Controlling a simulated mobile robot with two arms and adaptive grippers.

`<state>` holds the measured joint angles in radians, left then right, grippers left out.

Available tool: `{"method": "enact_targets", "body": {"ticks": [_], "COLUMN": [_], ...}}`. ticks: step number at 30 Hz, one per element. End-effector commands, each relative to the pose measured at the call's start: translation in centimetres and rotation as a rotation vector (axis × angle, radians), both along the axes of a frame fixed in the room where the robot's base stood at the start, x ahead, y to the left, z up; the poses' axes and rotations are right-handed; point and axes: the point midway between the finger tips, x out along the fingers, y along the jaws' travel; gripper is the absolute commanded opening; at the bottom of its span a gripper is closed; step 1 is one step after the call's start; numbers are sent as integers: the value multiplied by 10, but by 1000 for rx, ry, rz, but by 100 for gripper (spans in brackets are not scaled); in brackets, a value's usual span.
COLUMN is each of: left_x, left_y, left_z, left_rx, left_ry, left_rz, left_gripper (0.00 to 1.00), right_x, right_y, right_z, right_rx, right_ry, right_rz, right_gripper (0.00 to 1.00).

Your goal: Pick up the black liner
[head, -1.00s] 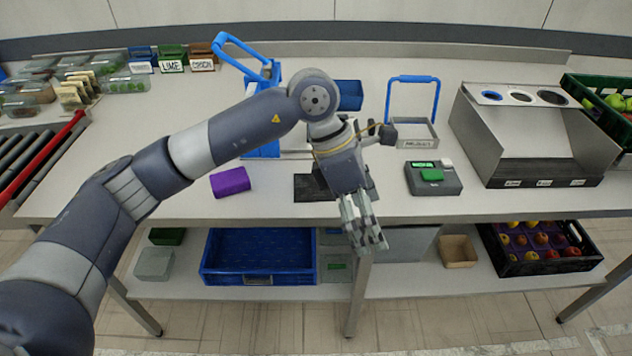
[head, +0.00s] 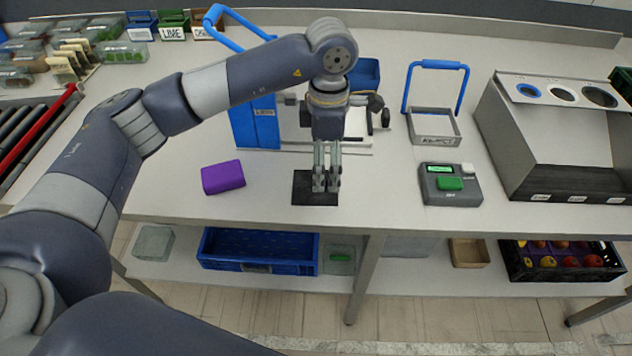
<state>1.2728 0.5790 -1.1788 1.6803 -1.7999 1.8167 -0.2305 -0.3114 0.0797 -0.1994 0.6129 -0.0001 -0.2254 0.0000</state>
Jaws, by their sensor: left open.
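The black liner (head: 302,194) appears as a flat, dark square lying on the white worktop near its front edge, in the middle of the head view. My left gripper (head: 326,188) points down over it, its fingers in front of the liner's middle and right part and hiding some of it. The gripper is open. I cannot tell whether the fingertips touch the liner. My right gripper is not in view.
A purple block (head: 223,177) lies to the left; a scale with a green item (head: 450,184) stands to the right. Behind are a blue-handled machine (head: 256,125), a blue-handled basket (head: 435,127) and a metal dispenser (head: 540,150). The worktop (head: 390,200) between liner and scale is clear.

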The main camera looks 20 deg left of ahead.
Motion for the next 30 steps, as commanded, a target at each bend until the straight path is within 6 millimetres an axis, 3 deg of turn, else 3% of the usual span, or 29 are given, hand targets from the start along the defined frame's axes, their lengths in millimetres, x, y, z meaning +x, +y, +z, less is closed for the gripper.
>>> {"method": "enact_targets", "body": {"ticks": [5, 13, 21, 30], "left_x": [0, 2, 2, 2], "left_y": [0, -1, -1, -1], "left_z": [-13, -51, -56, -56], "left_rx": [0, -1, -1, -1], "left_ry": [3, 2, -1, -1], "left_rz": [1, 1, 1, 0], "left_gripper": [100, 100, 100, 75], "right_x": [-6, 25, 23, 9], "right_y": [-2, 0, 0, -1], "right_z": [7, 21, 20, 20], "right_rx": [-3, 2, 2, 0], "right_ry": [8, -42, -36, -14], "right_rz": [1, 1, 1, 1], "right_gripper": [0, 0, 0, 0]}}
